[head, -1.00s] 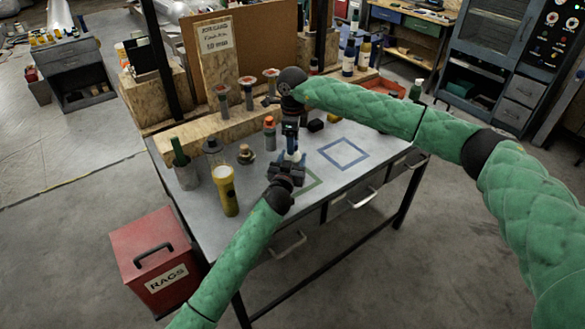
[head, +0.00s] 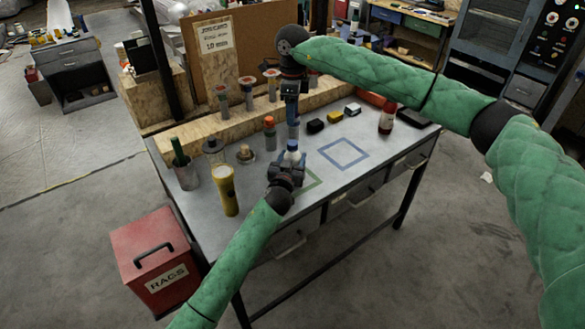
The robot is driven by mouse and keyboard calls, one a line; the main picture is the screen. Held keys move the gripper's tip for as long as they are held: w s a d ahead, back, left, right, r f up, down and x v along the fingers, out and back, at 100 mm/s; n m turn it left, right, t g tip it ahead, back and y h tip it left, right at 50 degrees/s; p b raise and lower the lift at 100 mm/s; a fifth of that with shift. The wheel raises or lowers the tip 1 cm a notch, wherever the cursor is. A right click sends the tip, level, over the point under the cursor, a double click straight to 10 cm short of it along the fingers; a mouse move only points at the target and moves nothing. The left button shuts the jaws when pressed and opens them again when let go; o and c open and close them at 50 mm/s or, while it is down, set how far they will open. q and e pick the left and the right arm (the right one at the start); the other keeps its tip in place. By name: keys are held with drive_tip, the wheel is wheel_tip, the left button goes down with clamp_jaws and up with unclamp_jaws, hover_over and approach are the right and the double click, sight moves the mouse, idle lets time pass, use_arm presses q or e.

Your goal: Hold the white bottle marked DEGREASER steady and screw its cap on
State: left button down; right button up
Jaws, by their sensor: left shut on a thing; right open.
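The white bottle (head: 292,156) stands upright at the middle of the workbench, near the green outlined square. Its lower part and its marking are hidden by my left gripper (head: 287,168), which is shut on it. A blue cap (head: 292,145) sits on top of the bottle; I cannot tell how tightly it is seated. My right gripper (head: 293,135) points straight down just above the cap. It is open, and its fingers appear clear of the cap.
A yellow flashlight (head: 227,190), a green-necked bottle (head: 182,165) and an orange-topped bottle (head: 269,133) stand left of the bottle. The blue outlined square (head: 343,153) on the bench (head: 330,185) is empty.

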drive_tip(key=shift+r, duration=0.5)
use_arm(q)
drive_tip(key=shift+c, duration=2.4)
unclamp_jaws()
drive_tip(key=b+v, duration=0.2)
drive_tip(key=v, duration=0.4)
drive_tip(key=shift+s+a+f+b, duration=0.1)
drive_tip(key=shift+s+b, duration=0.25)
drive_tip(key=shift+s, duration=0.05)
drive_tip(key=shift+s+a, duration=0.1)
drive_tip(key=shift+s, duration=0.35)
use_arm(e)
drive_tip(key=shift+f, duration=1.45)
